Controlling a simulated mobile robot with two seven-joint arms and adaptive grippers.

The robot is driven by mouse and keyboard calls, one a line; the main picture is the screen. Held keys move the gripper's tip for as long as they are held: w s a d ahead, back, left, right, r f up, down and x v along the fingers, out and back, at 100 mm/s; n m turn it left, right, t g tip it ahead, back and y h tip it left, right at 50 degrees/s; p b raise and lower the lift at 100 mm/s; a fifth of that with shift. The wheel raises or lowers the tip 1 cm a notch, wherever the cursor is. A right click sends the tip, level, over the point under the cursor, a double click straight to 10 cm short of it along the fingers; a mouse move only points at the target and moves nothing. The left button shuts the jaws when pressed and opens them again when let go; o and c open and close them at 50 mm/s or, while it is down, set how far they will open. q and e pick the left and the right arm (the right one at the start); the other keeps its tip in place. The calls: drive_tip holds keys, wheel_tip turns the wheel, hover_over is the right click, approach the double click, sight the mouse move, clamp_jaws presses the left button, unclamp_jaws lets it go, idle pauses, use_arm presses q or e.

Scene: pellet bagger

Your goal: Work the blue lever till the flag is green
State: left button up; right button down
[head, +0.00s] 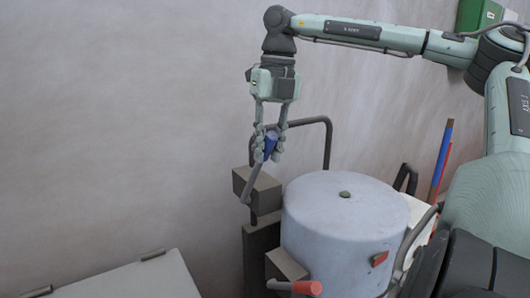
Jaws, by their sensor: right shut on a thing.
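The blue lever (270,145) has a blue grip on a bent grey rod that runs down to a grey block (257,190) at the left of a pale drum. My right gripper (269,153) reaches down from above and is shut on the blue grip, its fingers covering part of it. The lever stands tilted, its grip up and to the right of its lower end. A small red plate (380,258) on the drum's front right may be the flag; I see no green on it. My left gripper is not in view.
The pale drum (343,215) stands beside the lever, with a dark bent rail (329,140) behind. A red-handled lever (306,288) sticks out low in front. Red and blue bars (440,165) stand at right. A pale surface (130,280) lies at lower left.

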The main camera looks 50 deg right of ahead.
drive_tip(key=w, duration=0.1)
drive_tip(key=w+d+r+g, duration=0.1)
drive_tip(key=shift+w+r, duration=0.25)
drive_tip(key=shift+w, duration=0.1)
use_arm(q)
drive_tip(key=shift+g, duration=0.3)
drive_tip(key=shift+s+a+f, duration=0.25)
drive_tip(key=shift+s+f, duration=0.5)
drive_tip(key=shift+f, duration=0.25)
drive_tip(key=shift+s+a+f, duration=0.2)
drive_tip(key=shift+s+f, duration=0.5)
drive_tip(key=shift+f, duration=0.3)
use_arm(e)
drive_tip(key=shift+w+d+r+g+y, duration=0.25)
drive_tip(key=shift+w+g, duration=0.2)
drive_tip(key=shift+w, duration=0.15)
drive_tip(key=shift+w+d+r+g+y, duration=0.15)
drive_tip(key=shift+w+r+g, duration=0.1)
drive_tip(key=shift+w+g, duration=0.25)
drive_tip(key=shift+w, duration=0.1)
drive_tip(key=c, duration=1.3)
unclamp_jaws()
drive_tip(key=shift+r, duration=0.1)
drive_tip(key=v, duration=1.2)
